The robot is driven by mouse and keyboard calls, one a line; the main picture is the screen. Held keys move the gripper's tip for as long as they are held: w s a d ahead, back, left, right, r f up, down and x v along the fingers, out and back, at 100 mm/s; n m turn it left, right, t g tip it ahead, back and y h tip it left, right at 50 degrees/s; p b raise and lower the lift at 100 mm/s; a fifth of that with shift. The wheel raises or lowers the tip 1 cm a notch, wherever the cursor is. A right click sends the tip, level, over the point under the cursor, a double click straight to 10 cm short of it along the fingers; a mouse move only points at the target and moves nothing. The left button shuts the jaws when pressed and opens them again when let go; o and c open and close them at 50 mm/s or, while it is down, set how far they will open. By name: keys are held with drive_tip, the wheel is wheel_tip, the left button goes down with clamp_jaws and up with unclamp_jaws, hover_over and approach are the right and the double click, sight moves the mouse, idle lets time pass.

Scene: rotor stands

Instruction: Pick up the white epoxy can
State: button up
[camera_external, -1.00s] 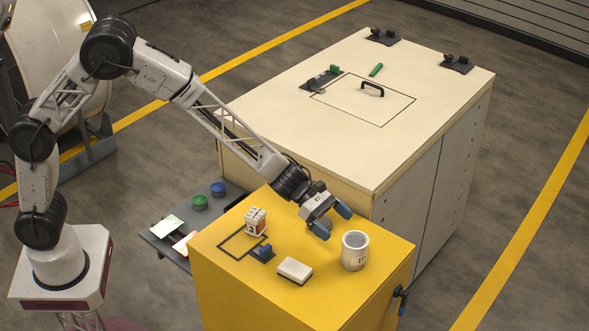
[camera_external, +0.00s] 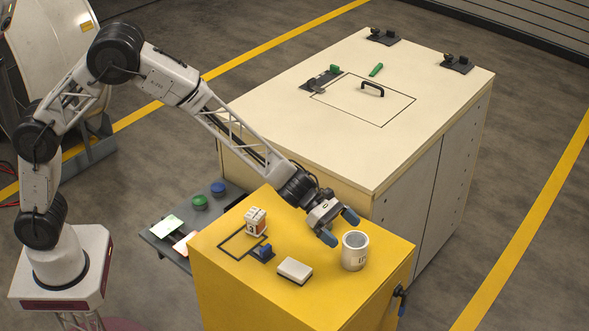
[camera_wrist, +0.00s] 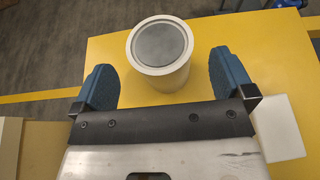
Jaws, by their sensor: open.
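The white epoxy can (camera_external: 355,252) stands upright on the yellow cabinet top (camera_external: 330,283), toward its right side. It has a grey round top inside a white rim and a small dark marking on its side. My gripper (camera_external: 340,227) is open and empty, just behind and left of the can in the external view. In the wrist view, the can (camera_wrist: 160,75) lies ahead of my gripper (camera_wrist: 165,80), in line with the gap between the two blue fingertips. I see no contact between fingers and can.
The large cream cabinet (camera_external: 310,125) stands behind. A dark side shelf (camera_external: 216,211) holds a green and a blue round item.

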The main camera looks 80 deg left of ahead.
sight(361, 243)
drive_tip(key=shift+x, duration=2.45)
drive_tip(key=shift+r, duration=0.1)
drive_tip(key=c, duration=1.1)
drive_tip(key=shift+w+r, duration=0.1)
drive_tip(key=shift+r, duration=0.6)
wheel_tip(361, 243, up, 2)
drive_tip(key=shift+r, duration=0.1)
drive_tip(key=s+a+r, duration=0.1)
drive_tip(key=s+a, duration=0.1)
drive_tip(key=s, duration=1.3)
drive_tip(key=shift+s+a+r, duration=0.2)
drive_tip(key=shift+s+a, duration=0.2)
